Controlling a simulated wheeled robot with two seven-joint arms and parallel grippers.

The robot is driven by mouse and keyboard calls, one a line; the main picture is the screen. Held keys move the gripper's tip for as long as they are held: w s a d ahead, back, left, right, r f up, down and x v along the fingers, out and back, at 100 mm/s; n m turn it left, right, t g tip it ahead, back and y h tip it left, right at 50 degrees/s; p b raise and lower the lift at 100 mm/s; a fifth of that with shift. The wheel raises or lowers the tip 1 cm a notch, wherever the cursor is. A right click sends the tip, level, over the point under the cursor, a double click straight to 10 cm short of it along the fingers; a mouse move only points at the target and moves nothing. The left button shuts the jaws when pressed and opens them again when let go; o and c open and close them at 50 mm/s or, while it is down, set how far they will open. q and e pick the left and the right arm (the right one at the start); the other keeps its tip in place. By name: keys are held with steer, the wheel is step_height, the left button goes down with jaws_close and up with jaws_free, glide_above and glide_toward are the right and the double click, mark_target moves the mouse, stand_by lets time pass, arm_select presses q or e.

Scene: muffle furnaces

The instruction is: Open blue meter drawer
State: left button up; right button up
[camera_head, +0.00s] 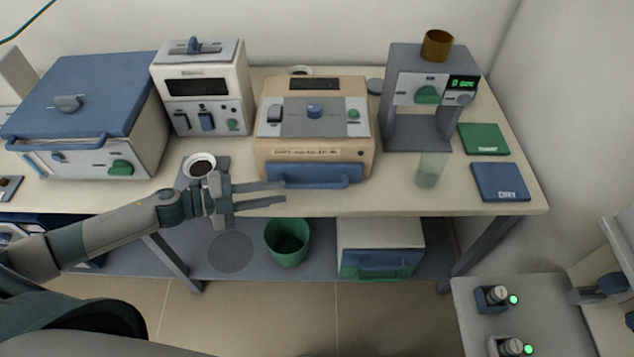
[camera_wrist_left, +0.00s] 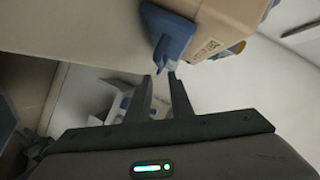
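The beige meter (camera_head: 315,110) stands in the middle of the bench, with a blue drawer (camera_head: 318,175) along its lower front. The drawer has a blue bar handle and looks closed. My left gripper (camera_head: 285,192) is open and empty, at the left end of the drawer front, its fingers pointing right. In the left wrist view the blue drawer front and handle (camera_wrist_left: 168,40) are just beyond the open fingertips (camera_wrist_left: 160,77). I cannot tell whether a finger touches the handle. My right gripper is not in view.
A blue-lidded furnace (camera_head: 85,95) and a white meter (camera_head: 200,90) stand left, with a cup (camera_head: 199,166) near my left wrist. A grey stand (camera_head: 415,135) and a glass beaker (camera_head: 430,170) are right of the meter. A green bin (camera_head: 287,243) sits below.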

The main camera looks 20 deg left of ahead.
mark_target(311, 187)
arm_select(q)
steer(key=p+x, duration=0.3)
steer(key=x, duration=0.7)
steer(key=shift+x, duration=0.8)
jaws_close()
